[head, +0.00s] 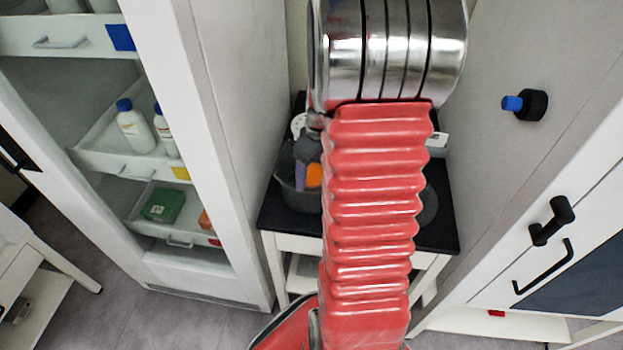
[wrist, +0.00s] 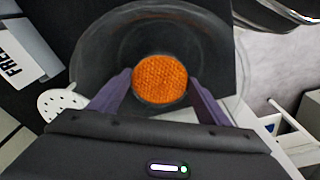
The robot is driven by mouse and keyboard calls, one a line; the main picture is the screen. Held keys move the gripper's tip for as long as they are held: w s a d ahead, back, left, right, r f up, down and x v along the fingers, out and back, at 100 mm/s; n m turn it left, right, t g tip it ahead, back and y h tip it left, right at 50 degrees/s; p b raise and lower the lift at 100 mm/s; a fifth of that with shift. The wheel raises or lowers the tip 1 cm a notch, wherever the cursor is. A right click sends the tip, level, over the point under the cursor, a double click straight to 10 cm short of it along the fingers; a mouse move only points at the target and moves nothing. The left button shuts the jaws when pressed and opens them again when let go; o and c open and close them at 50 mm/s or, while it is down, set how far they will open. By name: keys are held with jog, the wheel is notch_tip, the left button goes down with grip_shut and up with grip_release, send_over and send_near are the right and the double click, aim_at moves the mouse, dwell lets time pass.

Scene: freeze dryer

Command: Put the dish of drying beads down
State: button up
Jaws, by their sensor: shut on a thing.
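The dish of drying beads (wrist: 160,80) shows in the wrist view as a round patch of orange beads. My gripper (wrist: 160,76) is shut on it, with one purple finger on each side. The dish is over or inside a wide, see-through round vessel (wrist: 88,62); I cannot tell how far it is above the vessel's bottom. In the head view, the orange beads (head: 315,175) show beside a purple finger, partly hidden by my red arm. The vessel (head: 298,198) shows dark below them on the black tabletop (head: 442,238).
A white perforated plate (wrist: 60,104) lies beside the vessel. A white card with letters (wrist: 22,52) is at the left of the wrist view. A dark disc (head: 429,205) lies right of my arm.

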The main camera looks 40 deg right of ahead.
aim_at(313, 178)
jog(key=shift+f, duration=1.65)
jog(key=shift+f, duration=0.1)
jog(key=o, duration=1.1)
jog(key=r, duration=0.4)
jog(key=s+r, duration=0.1)
jog(key=r, duration=0.7)
jog(key=shift+s+d+r, duration=0.1)
jog(key=shift+s, duration=0.15)
